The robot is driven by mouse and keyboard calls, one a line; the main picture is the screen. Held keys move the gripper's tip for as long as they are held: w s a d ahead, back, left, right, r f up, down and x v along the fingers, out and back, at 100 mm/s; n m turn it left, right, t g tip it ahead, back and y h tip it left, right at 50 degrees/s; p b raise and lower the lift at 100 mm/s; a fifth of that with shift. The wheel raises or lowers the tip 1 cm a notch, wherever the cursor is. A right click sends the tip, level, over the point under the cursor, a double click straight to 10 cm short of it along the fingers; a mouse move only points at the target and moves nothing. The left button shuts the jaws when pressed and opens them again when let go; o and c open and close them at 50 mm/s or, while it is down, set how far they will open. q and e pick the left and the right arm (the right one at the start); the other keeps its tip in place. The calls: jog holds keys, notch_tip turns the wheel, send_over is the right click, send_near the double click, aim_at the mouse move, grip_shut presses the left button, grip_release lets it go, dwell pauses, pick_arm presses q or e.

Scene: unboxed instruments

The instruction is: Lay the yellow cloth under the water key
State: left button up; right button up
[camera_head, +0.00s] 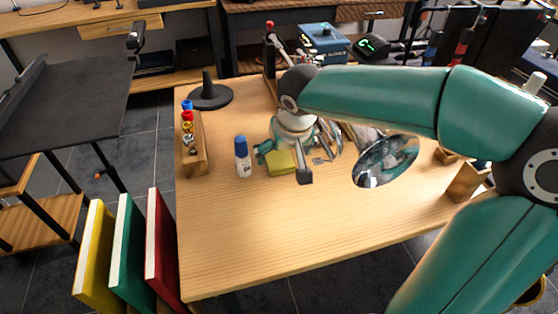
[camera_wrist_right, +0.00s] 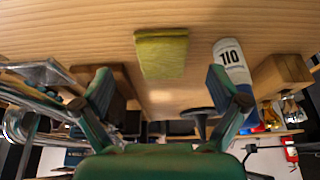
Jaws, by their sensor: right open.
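The yellow cloth (camera_head: 281,163), a small folded pad, lies on the wooden table (camera_head: 260,240), and shows in the right wrist view (camera_wrist_right: 162,50). My right gripper (camera_head: 284,164) is over the table close to the cloth. Its fingers are apart with nothing between them in the right wrist view (camera_wrist_right: 161,88), where the cloth lies beyond the fingertips. A silver instrument with a wide shiny bell (camera_head: 386,161) lies right of the gripper, partly hidden by my arm. I cannot make out the water key. My left gripper is not in view.
A white bottle with a blue cap (camera_head: 242,157) stands close left of the cloth. A wooden rack (camera_head: 193,150) with small bottles and a black cone stand (camera_head: 208,92) are farther left. A wooden block (camera_head: 467,183) is at the right. The table's front is clear.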

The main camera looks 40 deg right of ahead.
aim_at(281, 162)
jog(key=x, duration=0.4)
jog(key=shift+w+b, duration=0.1)
jog(key=shift+b, duration=0.3)
jog(key=c, duration=1.1)
